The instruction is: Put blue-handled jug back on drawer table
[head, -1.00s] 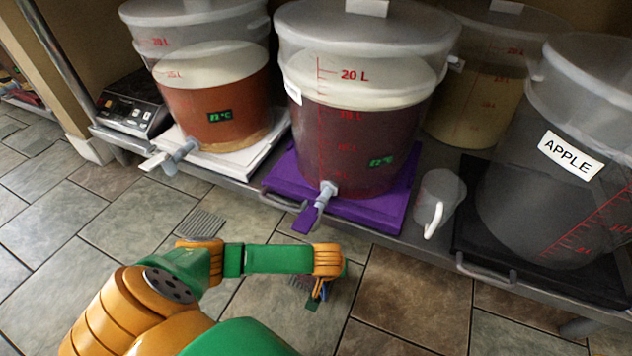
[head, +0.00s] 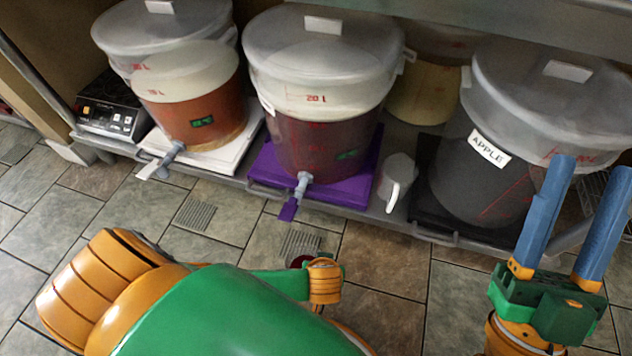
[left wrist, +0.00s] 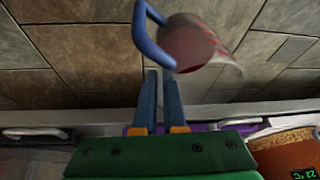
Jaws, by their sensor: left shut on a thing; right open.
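The blue-handled jug (left wrist: 188,45) shows in the left wrist view as a clear vessel with dark red liquid in it. My left gripper (left wrist: 162,76) is shut on its blue handle (left wrist: 150,32), with floor tiles behind. In the head view only a dark red bit of the jug (head: 301,261) shows beside my left wrist; the left fingers are hidden there. My right gripper (head: 592,168) is open and empty at the right, its two blue fingers pointing up. I cannot make out the drawer table in either view.
A low metal shelf holds lidded buckets: amber (head: 190,110), dark red (head: 318,145) on a purple drip board (head: 352,185), and one labelled APPLE (head: 455,180). A white-handled jug (head: 399,175) stands between the last two. Black scales (head: 108,116) sit at left. Tiled floor (head: 375,265) is open in front.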

